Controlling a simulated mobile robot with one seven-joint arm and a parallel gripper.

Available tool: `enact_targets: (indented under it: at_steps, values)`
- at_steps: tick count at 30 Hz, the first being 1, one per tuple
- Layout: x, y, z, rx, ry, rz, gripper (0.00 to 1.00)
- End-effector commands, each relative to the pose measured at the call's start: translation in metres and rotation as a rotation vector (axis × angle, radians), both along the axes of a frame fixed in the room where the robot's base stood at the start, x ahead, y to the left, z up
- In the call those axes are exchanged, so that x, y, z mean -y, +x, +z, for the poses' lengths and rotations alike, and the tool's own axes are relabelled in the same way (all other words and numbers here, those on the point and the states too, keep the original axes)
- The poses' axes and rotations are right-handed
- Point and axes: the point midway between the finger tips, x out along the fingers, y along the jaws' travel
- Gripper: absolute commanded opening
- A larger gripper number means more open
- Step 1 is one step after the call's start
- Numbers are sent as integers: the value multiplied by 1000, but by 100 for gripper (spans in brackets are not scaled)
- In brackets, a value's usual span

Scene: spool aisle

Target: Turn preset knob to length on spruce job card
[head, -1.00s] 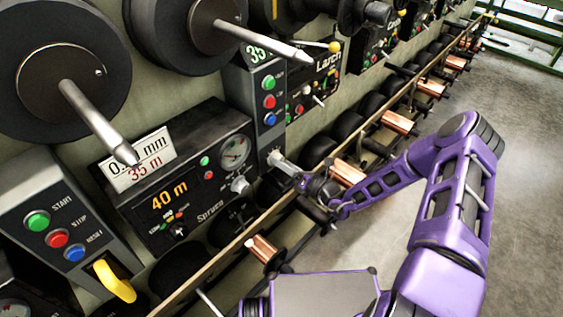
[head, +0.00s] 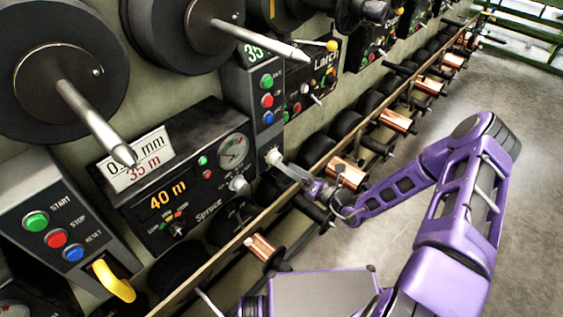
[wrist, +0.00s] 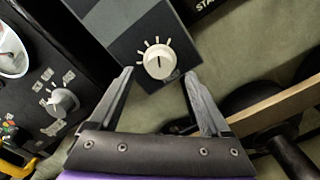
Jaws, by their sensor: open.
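The spruce job card (head: 136,160) reads 35 m in red; its upper line is partly hidden by a spindle. The Spruce panel (head: 208,205) shows 40 m on its display (head: 168,194). A pale knob (head: 238,184) sits below the panel's gauge and also shows in the wrist view (wrist: 62,102). Another white knob (wrist: 159,61) with tick marks is on the grey button box, its pointer line roughly upright in the wrist view. My gripper (wrist: 158,77) is open, with a finger on either side below that white knob; contact is not visible. In the head view my gripper (head: 292,172) faces the box's lower end.
Green, red and blue buttons (head: 267,100) are on the grey box above. A yellow handle (head: 113,282) is at lower left. A wooden rail (head: 255,228) and copper spools (head: 346,172) run below the panels. Spindles stick out at upper left. Floor at right is clear.

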Motion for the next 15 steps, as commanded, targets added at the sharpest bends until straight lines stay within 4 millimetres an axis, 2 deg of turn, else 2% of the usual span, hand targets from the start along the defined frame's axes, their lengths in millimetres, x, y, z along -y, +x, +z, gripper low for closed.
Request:
enact_targets:
  at_steps: [1,9,15]
  values:
    - [10,-9,1,-2,0,-3,82]
    - [58,-56,0,-2,0,-4,82]
    - [83,-81,0,-1,1,-3,82]
